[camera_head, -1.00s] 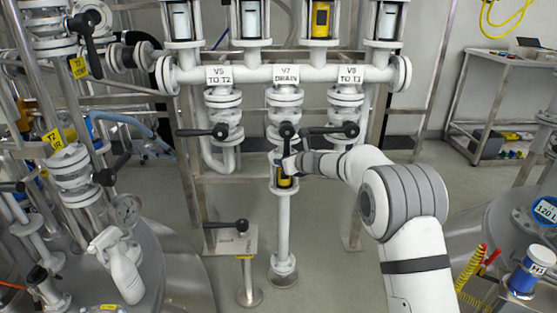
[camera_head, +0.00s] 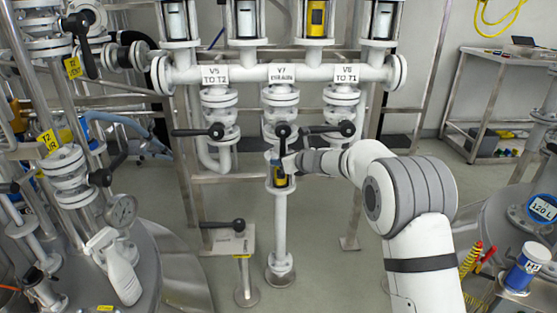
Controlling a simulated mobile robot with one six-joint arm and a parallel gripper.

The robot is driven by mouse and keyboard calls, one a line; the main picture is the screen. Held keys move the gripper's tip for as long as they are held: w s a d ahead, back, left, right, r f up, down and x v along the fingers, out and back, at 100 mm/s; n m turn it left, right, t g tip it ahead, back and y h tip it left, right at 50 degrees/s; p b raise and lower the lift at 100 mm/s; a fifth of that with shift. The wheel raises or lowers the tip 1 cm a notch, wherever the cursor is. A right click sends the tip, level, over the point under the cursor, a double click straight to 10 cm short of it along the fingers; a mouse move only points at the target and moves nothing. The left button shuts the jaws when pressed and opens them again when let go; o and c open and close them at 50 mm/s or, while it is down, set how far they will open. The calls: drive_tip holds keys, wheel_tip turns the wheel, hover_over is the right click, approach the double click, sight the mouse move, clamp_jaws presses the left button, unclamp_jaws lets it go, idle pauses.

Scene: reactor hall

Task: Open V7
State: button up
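The V7 drain valve (camera_head: 281,118) is the middle of three white flanged valves under the horizontal pipe, below the V7 label (camera_head: 281,73). My gripper (camera_head: 286,164) is at the V7 pipe, just below the knob, at the end of my white arm reaching in from the right. Its fingers are small and partly hidden, so I cannot tell whether they are open or touch the handle. A yellow and dark part (camera_head: 280,181) shows just below my gripper.
The V5 handle (camera_head: 215,131) points left, and the V6 handle (camera_head: 347,129) lies to the right, close above my arm. A low stand with a black lever (camera_head: 238,225) is front left. Floor is clear behind my arm.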

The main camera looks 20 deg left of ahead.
drive_tip(key=v, duration=0.5)
drive_tip(key=shift+s+d+r, duration=0.1)
drive_tip(key=shift+s+d, duration=0.05)
drive_tip(key=shift+d, duration=0.1)
